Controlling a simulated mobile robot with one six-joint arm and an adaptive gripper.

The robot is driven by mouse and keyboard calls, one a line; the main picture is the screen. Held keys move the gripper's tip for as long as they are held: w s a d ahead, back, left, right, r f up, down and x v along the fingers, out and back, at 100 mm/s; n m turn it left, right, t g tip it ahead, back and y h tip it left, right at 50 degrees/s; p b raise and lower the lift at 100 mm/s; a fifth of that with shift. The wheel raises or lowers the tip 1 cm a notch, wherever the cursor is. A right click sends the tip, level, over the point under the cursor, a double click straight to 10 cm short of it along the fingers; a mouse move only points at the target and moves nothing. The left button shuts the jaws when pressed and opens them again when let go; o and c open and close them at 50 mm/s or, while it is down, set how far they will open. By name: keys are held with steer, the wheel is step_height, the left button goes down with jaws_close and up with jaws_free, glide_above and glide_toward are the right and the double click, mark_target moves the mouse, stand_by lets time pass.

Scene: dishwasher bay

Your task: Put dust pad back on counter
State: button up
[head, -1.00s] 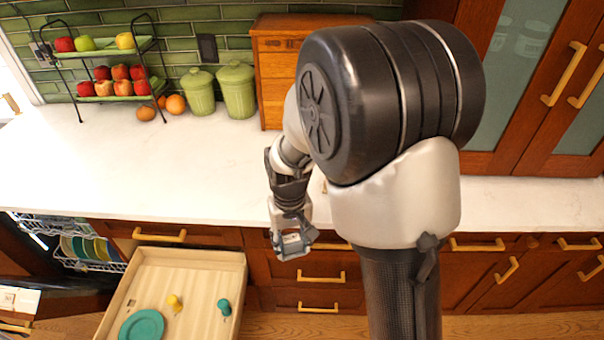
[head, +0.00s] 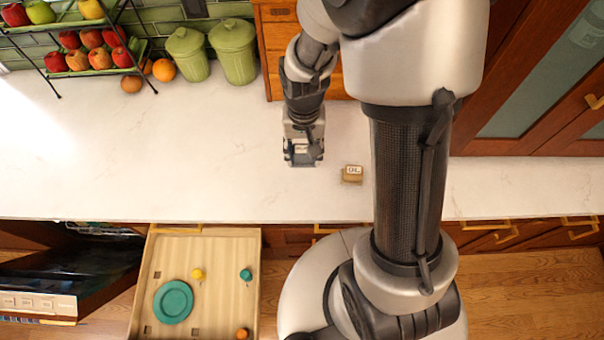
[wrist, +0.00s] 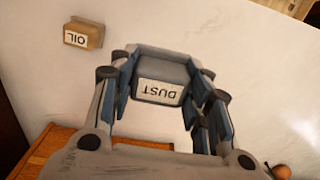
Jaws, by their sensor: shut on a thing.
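The dust pad (wrist: 162,78) is a small grey block with a white label reading "DUST", upside down in the wrist view. My gripper (wrist: 160,92) is shut on it, with a finger on each side. In the head view my gripper (head: 303,156) points down over the white counter (head: 180,160), in from its front edge. The pad is mostly hidden by the fingers there. I cannot tell whether the pad touches the counter.
A tan block labelled "OIL" (head: 352,174) sits on the counter just right of my gripper. Green canisters (head: 233,50), a fruit rack (head: 85,50) and a wooden cabinet (head: 278,50) stand behind. A pulled-out drawer (head: 245,290) holds a teal plate. The counter's left part is clear.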

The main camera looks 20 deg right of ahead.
step_height(320, 180, down, 14)
steer(key=shift+w+f+b, duration=0.1)
steer(key=shift+w+b, duration=0.05)
steer(key=shift+b, duration=1)
steer(key=o, duration=1.1)
steer(key=shift+f, duration=0.1)
